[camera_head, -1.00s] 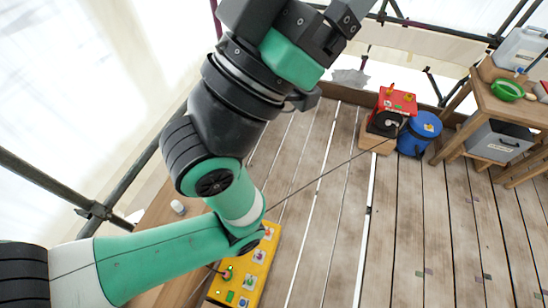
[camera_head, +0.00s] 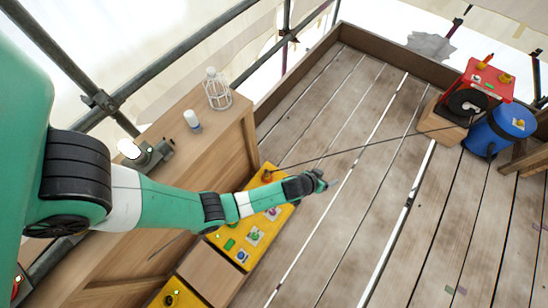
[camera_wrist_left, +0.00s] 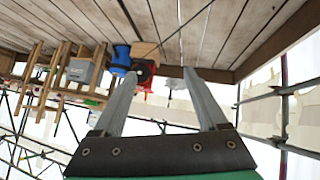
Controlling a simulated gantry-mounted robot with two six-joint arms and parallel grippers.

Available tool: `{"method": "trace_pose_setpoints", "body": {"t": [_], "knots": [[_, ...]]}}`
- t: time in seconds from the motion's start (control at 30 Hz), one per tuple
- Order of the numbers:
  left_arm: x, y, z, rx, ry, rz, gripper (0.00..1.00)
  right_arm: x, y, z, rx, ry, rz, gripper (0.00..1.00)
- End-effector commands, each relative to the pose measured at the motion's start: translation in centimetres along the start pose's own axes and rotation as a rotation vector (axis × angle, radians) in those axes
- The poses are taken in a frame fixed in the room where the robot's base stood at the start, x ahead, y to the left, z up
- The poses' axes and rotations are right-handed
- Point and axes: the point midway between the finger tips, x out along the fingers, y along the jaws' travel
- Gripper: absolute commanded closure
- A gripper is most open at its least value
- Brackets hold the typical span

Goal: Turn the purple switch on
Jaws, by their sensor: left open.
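A yellow panel (camera_head: 272,231) with several small coloured switches or buttons lies below my left arm in the head view. A small pinkish-purple element (camera_head: 272,213) shows on it, just under my forearm; it is too small to tell whether this is the purple switch or how it is set. My left gripper (camera_head: 318,182) is past the panel's right side, above the plank floor. In the left wrist view my left gripper (camera_wrist_left: 162,73) has its two fingers apart with nothing between them. Part of the panel is hidden by my arm. My right gripper is not in view.
A wooden cabinet (camera_head: 215,150) with a white bottle (camera_head: 192,120) and a wire cage lamp (camera_head: 217,90) stands left of the panel. A cable (camera_head: 350,151) runs to the right.

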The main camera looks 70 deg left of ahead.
Motion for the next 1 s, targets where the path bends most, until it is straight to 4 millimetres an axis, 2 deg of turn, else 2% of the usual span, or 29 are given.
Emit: {"method": "trace_pose_setpoints", "body": {"t": [0.03,0.07,0.1,0.2,0.3,0.4,0.43,0.73,0.87,1.0], "knots": [[3.5,-4.3,7.9,0.012,-0.075,-0.054,0.25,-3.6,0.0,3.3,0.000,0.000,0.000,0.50],[4.3,-6.3,11.4,0.021,-0.117,-0.083,0.25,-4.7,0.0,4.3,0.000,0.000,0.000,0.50],[5.3,-9.0,16.1,0.031,-0.172,-0.120,0.25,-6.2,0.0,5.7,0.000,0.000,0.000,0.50],[6.8,-15.0,26.7,0.044,-0.298,-0.203,0.25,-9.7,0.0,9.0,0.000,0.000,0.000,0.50],[7.3,-18.7,33.1,0.041,-0.365,-0.247,0.25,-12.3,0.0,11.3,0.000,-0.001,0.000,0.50],[7.7,-20.3,36.0,0.035,-0.388,-0.266,0.25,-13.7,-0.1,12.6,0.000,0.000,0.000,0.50],[7.7,-20.5,36.4,0.033,-0.391,-0.269,0.25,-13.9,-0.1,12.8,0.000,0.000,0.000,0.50],[8.3,-20.7,36.5,0.029,-0.389,-0.271,0.25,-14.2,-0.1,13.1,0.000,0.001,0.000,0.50],[10.2,-21.3,37.5,0.029,-0.390,-0.272,0.25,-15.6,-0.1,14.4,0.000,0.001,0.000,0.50],[13.3,-22.3,38.9,0.027,-0.389,-0.272,0.25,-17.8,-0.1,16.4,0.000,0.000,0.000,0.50]]}}
